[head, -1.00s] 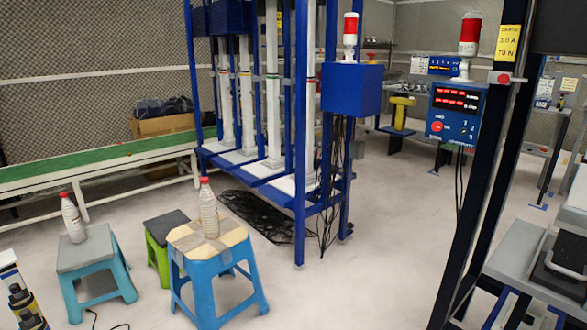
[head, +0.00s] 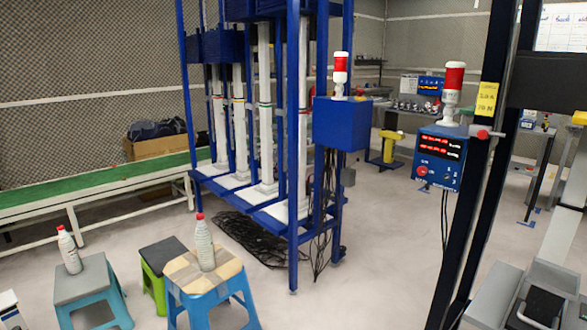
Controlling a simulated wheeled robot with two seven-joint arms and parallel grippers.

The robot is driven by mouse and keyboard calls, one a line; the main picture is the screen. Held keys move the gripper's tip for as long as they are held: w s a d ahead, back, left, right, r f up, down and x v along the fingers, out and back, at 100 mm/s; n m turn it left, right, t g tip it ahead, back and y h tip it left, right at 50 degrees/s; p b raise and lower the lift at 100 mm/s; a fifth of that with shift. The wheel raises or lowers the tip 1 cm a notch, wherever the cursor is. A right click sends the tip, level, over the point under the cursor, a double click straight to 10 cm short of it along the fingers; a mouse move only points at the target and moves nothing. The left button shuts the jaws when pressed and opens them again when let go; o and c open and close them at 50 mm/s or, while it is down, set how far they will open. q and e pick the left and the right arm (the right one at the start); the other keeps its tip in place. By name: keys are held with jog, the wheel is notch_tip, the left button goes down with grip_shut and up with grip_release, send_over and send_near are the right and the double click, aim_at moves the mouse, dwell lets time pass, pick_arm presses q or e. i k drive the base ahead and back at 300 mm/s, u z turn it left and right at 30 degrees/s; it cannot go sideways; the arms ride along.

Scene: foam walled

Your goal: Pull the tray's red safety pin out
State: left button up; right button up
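A small red knob (head: 483,134) sticks out beside a dark upright post at the right, just below a yellow label. I cannot tell whether it is the tray's safety pin. A black-rimmed, tray-like piece (head: 541,303) lies on a grey bench at the lower right, cut by the frame edge. No red pin shows on its visible part. Neither of my grippers is in view.
Stools with white bottles (head: 204,245) stand at the lower left. A blue rack (head: 293,215) with a blue box (head: 342,123) stands in the middle. A blue control box (head: 438,158) hangs by the post. Floor between rack and post is clear.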

aim_at(482, 135)
jog(key=z, duration=3.25)
jog(key=k, duration=0.45)
jog(key=u, duration=1.1)
